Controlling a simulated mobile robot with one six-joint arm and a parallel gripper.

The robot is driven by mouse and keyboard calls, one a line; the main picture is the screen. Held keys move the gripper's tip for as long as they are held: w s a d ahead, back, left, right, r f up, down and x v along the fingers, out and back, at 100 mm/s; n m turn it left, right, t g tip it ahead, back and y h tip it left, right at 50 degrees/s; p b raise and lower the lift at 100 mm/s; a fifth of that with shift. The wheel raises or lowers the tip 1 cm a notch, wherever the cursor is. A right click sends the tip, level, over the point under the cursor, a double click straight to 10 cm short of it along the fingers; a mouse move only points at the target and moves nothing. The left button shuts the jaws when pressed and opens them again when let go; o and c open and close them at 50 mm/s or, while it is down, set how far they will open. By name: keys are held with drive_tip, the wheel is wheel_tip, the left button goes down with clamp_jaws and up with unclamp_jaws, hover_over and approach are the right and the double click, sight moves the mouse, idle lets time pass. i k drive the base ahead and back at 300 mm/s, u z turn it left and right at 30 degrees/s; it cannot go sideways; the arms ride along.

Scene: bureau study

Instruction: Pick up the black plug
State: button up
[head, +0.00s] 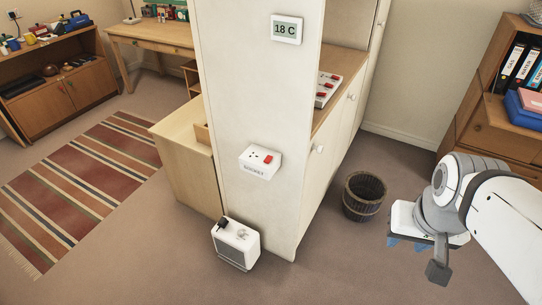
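A small black object that looks like the black plug (222,223) lies on top of a white box-shaped heater (236,247) on the floor, at the foot of the cream cabinet's end panel. It is small, and its pins cannot be made out. My gripper (408,244) is at the right, well apart from the heater and the plug.
A white socket with a red switch (261,160) is on the end panel (250,95), above the heater. A dark woven basket (364,196) stands between the cabinet and my gripper. A shelf with binders (516,62) is behind my arm. The floor (310,275) in front is clear.

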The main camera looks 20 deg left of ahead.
sight(222, 222)
drive_tip(key=z, duration=2.8)
drive_tip(key=k, duration=2.5)
drive_tip(key=u, duration=1.8)
drive_tip(key=i, duration=0.7)
drive_tip(key=u, duration=0.05)
